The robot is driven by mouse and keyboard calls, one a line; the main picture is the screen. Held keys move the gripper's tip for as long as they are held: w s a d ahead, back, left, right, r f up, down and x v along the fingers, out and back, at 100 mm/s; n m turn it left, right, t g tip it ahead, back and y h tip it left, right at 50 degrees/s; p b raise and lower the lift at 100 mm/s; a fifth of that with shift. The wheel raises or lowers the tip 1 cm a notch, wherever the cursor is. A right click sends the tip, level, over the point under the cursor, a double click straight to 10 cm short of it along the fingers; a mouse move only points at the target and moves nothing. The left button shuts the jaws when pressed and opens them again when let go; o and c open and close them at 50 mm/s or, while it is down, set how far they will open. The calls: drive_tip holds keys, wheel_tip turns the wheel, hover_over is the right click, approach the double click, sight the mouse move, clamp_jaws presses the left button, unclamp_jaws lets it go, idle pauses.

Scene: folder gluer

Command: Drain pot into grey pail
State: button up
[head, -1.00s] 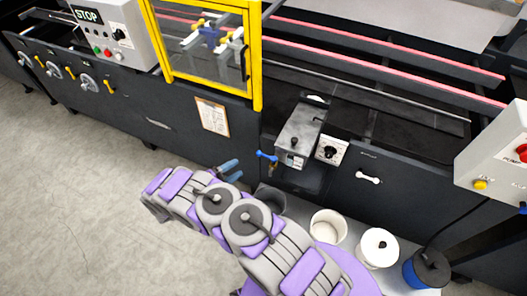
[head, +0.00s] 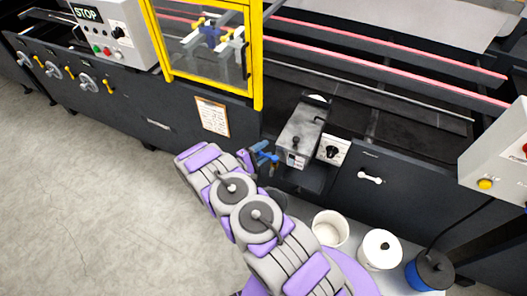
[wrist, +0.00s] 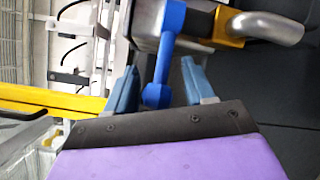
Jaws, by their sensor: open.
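The grey metal glue pot (head: 301,132) is mounted on the front of the machine. A blue lever handle (head: 272,158) sticks out at its lower left. In the wrist view the blue lever (wrist: 168,45) ends in a round knob, with a brass valve body (wrist: 228,25) and a silver spout (wrist: 268,27) to its right. My gripper (head: 262,152) is open at the lever; in the wrist view its blue fingers (wrist: 160,88) stand on either side of the knob, with gaps visible. The dark grey pail (head: 279,200) is below the pot, mostly hidden by my arm.
A white pail (head: 330,228), a white-lidded pail (head: 379,249) and a blue pail with a dark lid (head: 430,270) stand to the right on a light surface. A dial box (head: 332,151) sits beside the pot. A yellow-framed guard (head: 210,50) is up left.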

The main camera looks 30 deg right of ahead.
drive_tip(key=shift+a, duration=0.25)
drive_tip(key=shift+c, duration=0.3)
drive_tip(key=shift+d, duration=0.25)
drive_tip(key=c, duration=0.5)
clamp_jaws()
